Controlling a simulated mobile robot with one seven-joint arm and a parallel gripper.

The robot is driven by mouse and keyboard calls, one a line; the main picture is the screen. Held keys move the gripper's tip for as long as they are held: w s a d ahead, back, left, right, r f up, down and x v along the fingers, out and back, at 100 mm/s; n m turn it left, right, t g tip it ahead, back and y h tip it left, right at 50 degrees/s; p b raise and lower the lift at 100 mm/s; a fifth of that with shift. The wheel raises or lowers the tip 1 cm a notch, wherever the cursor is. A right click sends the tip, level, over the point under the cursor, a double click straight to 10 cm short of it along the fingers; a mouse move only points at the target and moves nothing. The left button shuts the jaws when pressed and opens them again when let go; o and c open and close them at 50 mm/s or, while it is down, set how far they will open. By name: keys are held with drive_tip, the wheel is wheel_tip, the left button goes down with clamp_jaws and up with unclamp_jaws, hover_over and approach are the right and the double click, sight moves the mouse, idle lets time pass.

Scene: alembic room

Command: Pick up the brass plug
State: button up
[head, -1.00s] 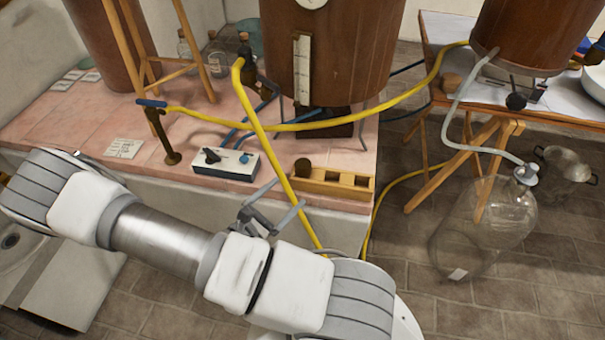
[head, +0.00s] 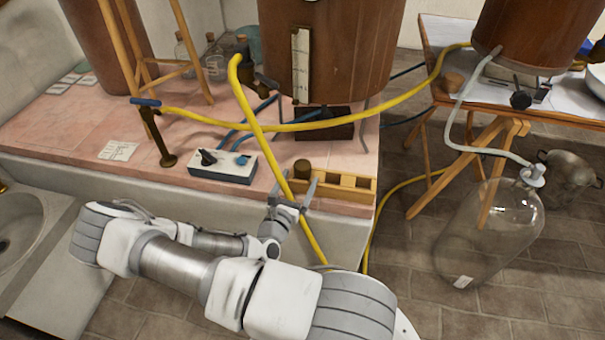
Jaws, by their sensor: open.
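My gripper (head: 294,185) is open in front of the rack's left end. Its two fingers point toward the plug, one on each side in the picture. I cannot tell whether either finger touches the plug or rack.
The yellow hose (head: 255,128) runs down beside my gripper. A control box (head: 222,167) with a black knob and blue button sits left of the rack. A brass stand (head: 158,137) is farther left. A large copper-brown vessel (head: 340,50) rises behind. A glass carboy (head: 490,235) stands on the floor.

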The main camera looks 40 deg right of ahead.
sight(306, 163)
drive_tip(key=shift+r+b+x, duration=0.2)
drive_tip(key=shift+b+x, duration=0.9)
drive_tip(key=shift+x, duration=2.4)
clamp_jaws()
